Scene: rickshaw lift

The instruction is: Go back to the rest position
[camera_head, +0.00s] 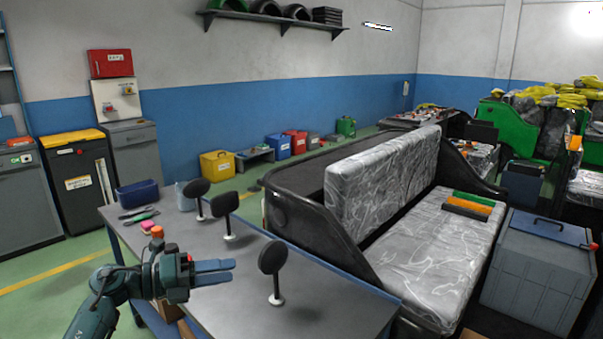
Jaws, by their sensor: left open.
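My left gripper (214,271) is in the lower left of the head view, its arm coming in from the bottom left edge. It is open, its grey-blue fingers pointing right, with nothing seen between them. It shows in front of the left part of the grey worktable (232,306). Several dark round mirrors on short white-based stands are on the table; the closest one (272,257) is to the right of the gripper. My right gripper is not in view.
A blue bin (138,194) and hand tools (140,215) lie at the table's far left end. A rickshaw seat wrapped in plastic (430,262) stands right of the table. A grey box (538,272) is at the far right. Green floor shows at the left.

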